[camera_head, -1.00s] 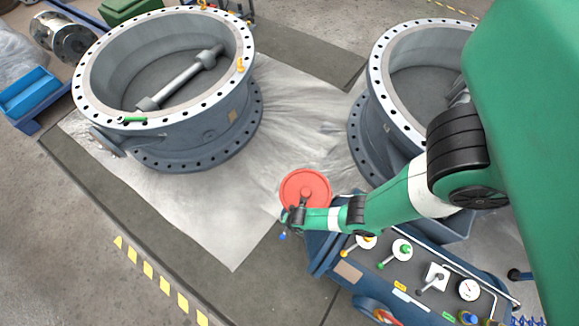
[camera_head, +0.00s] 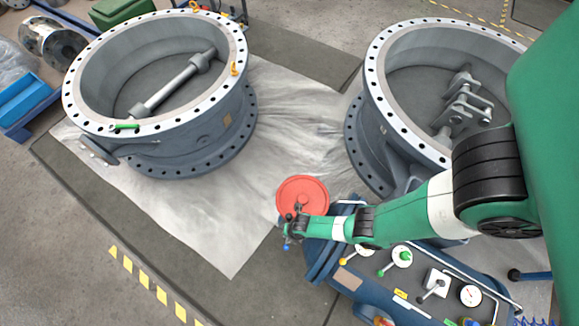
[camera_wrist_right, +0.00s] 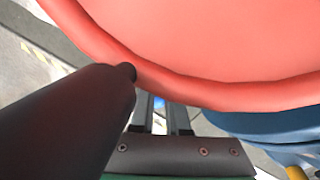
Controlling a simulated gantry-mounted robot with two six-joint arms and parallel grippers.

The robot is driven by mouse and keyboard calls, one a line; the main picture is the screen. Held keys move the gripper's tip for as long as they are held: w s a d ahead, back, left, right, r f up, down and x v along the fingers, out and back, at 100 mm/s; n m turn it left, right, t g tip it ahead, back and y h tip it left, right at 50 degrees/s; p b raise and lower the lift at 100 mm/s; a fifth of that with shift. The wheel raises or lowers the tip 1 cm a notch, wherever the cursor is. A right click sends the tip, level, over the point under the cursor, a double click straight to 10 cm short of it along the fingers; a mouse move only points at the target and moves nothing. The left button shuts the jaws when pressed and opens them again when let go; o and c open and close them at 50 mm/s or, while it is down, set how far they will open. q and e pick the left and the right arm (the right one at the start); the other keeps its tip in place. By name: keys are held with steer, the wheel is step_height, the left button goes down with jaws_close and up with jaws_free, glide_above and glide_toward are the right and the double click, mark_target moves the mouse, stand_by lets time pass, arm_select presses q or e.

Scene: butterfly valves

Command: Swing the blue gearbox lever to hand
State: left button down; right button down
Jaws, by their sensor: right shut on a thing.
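The blue lever shows only as a small blue knob (camera_head: 286,248) just below my right gripper (camera_head: 289,231) in the head view. The gripper is beside the lower left edge of the red wheel (camera_head: 303,190). In the right wrist view, the two fingers (camera_wrist_right: 160,112) are close together, with a bit of blue (camera_wrist_right: 158,102) between them. The lever's shaft is hidden by the gripper. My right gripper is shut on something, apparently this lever. A dark, rounded rod (camera_wrist_right: 75,115) crosses the left of the wrist view. My left gripper is not in view.
A blue gearbox console (camera_head: 375,285) under my right arm carries yellow, green and black levers and a gauge (camera_head: 470,295). A large valve ring (camera_head: 378,95) stands behind, another (camera_head: 72,110) at the left. Plastic sheeting (camera_head: 215,235) covers the floor between.

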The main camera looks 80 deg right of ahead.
steer(key=c, duration=0.9)
jaws_free()
steer(key=r+p, duration=0.3)
steer(key=s+r+p, duration=0.1)
steer(key=r+p, duration=0.2)
steer(key=r, duration=0.1)
steer(key=s+r+p, duration=0.1)
steer(key=r+p, duration=0.2)
steer(key=r, duration=0.1)
steer(key=shift+s+r, duration=0.15)
